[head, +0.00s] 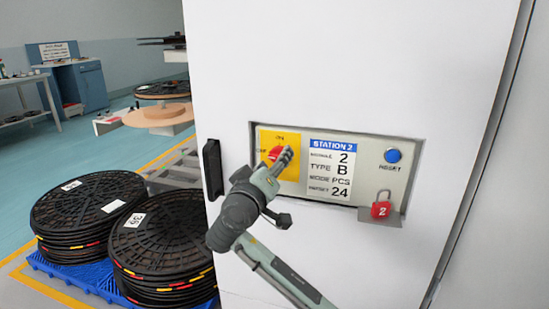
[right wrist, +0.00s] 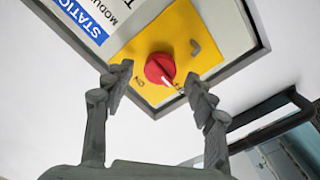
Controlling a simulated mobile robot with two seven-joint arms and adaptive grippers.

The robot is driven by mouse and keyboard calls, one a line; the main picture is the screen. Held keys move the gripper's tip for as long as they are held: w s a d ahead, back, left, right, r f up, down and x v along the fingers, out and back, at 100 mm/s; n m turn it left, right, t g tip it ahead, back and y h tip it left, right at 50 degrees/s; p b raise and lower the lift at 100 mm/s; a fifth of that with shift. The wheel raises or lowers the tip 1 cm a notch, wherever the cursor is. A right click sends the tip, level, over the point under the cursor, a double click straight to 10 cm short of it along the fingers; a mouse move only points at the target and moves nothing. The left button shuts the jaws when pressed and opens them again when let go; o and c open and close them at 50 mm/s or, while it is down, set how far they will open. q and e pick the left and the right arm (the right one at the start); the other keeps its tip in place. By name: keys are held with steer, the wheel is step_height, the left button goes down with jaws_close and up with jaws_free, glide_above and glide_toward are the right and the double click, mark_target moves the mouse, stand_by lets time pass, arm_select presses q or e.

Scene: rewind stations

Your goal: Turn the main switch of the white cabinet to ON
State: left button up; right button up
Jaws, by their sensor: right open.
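The white cabinet (head: 350,60) fills the middle of the head view. In its recessed panel, a yellow plate (head: 285,222) carries the red main switch (head: 274,153), partly covered by my right gripper (head: 286,156). In the right wrist view the red knob (right wrist: 159,68) shows whole on the yellow plate (right wrist: 182,30). Its white mark points to the lower right, seemingly to the OFF lettering; ON is at its lower left. The right gripper's fingers (right wrist: 156,77) are apart, one on each side of the knob in the picture. Contact cannot be told. My left gripper is not in view.
A station label (head: 332,168), a blue RESET button (head: 393,155) and a red padlock (head: 381,209) are right of the switch. A black handle (head: 212,168) is on the left. Stacks of black reels (head: 88,205) stand on a blue pallet (head: 75,275).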

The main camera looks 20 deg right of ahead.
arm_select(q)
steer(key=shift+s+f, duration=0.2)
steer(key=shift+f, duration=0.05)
arm_select(e)
steer(key=shift+w+d, duration=0.3)
steer(key=shift+w, duration=0.1)
steer(key=shift+c, duration=0.5)
steer(key=c, duration=1.1)
steer(key=shift+o, duration=0.2)
steer(key=shift+f, duration=0.1)
